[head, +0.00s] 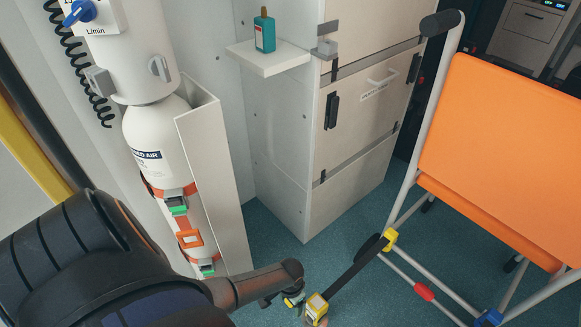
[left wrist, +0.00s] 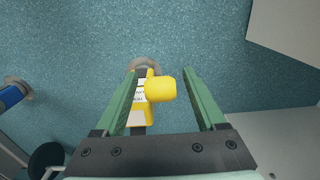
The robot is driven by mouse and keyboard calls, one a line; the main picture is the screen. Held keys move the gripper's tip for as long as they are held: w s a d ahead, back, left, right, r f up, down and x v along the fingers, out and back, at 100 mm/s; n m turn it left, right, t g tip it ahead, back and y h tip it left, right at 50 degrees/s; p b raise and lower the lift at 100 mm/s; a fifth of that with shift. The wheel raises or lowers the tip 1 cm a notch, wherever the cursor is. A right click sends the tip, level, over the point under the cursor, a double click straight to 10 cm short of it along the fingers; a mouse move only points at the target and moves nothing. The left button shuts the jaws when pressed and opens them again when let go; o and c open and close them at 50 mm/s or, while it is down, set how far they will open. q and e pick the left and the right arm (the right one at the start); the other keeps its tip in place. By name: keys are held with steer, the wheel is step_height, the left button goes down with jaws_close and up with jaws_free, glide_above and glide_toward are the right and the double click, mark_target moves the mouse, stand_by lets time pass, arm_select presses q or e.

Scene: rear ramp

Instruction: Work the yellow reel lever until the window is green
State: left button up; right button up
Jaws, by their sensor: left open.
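The yellow reel (head: 315,309) sits low at the bottom of the head view, at the lower end of a black strap (head: 352,270). In the left wrist view the yellow reel body (left wrist: 136,117) carries a pale printed label, and its rounded yellow lever (left wrist: 160,89) sticks out beside it. My left gripper (left wrist: 160,73) is open, with one green finger on each side of the lever and a visible gap to the right finger. Whether the left finger touches the reel I cannot tell. No green window can be made out. My right gripper is out of view.
An orange chair (head: 500,150) with a pale tube frame stands at the right, the strap running to its frame. A gas cylinder (head: 155,140) in a white bracket stands at the left. White cabinets (head: 345,150) are behind. Blue-green floor (head: 335,235) lies open between.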

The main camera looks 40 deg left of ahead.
arm_select(q)
jaws_close()
stand_by(0.7)
stand_by(0.8)
